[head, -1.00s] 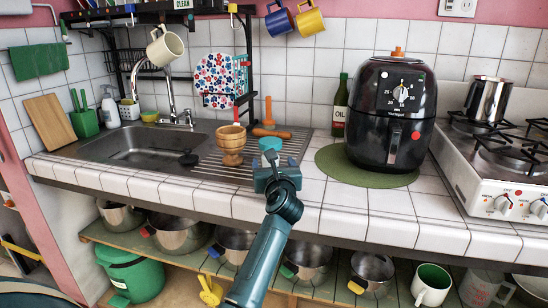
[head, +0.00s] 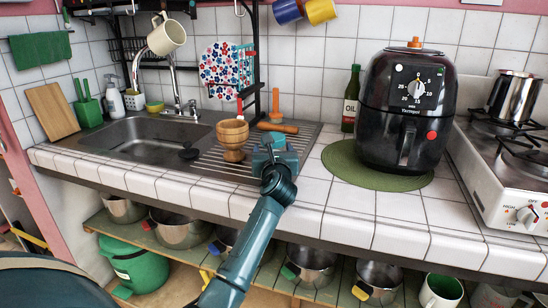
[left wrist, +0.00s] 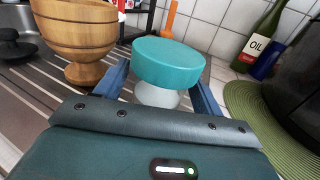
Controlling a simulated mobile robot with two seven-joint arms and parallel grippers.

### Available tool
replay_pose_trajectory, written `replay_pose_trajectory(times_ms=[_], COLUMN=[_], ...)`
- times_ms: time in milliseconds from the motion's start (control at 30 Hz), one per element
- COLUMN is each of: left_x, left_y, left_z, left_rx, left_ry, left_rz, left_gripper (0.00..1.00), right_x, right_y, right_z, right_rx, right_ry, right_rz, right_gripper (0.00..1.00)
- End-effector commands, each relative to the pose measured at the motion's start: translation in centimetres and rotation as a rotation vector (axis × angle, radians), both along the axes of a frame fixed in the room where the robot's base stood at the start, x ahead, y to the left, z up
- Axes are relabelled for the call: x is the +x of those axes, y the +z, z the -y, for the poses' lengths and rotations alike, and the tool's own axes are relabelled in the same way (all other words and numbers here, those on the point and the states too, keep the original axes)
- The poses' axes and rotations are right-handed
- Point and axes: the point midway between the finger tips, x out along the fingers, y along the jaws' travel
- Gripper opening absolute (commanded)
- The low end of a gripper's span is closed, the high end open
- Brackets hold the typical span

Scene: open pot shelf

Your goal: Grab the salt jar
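The salt jar, with a teal lid and a pale body, stands on the counter just right of the wooden cup (head: 232,138). In the head view only its teal lid (head: 273,140) shows clearly, behind my left gripper (head: 275,158). In the left wrist view the jar (left wrist: 167,63) is between the two blue fingers of my left gripper (left wrist: 163,92). The fingers are spread, one on each side, with visible gaps beside the jar's pale body. My right gripper is not in view.
The wooden cup (left wrist: 78,35) stands close on the left. An oil bottle (head: 350,100), a green round mat (head: 345,168) and a black air fryer (head: 405,110) are to the right. The sink (head: 140,138) is left.

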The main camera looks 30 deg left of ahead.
Motion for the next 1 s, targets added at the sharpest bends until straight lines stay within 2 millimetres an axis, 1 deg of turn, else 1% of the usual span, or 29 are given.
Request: replay_pose_trajectory(times_ms=[33, 67, 533, 733, 800, 867, 1000], left_x=[0.0, 0.0, 0.0, 0.0, 0.0, 0.0, 0.0], left_y=[0.0, 0.0, 0.0, 0.1, 0.5, 1.3, 4.0], left_z=[0.0, 0.0, 0.0, 0.0, 0.0, 0.0, 0.0], left_rx=[0.000, 0.000, 0.000, 0.000, 0.000, 0.000, -0.001], left_ry=[0.000, 0.000, 0.000, 0.000, 0.000, 0.000, 0.000], left_rz=[0.000, 0.000, 0.000, 0.002, 0.004, 0.005, 0.008], left_gripper=[0.64, 0.61, 0.24, 0.23, 0.23, 0.23, 0.23], right_x=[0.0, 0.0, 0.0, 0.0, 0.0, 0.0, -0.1], right_y=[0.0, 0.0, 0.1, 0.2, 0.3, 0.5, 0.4], right_z=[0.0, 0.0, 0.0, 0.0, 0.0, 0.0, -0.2], right_rx=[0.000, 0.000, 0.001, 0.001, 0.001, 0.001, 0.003], right_ry=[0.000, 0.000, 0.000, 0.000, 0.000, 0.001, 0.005], right_rz=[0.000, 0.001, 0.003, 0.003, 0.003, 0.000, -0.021], right_gripper=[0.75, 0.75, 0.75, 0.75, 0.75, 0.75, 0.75])
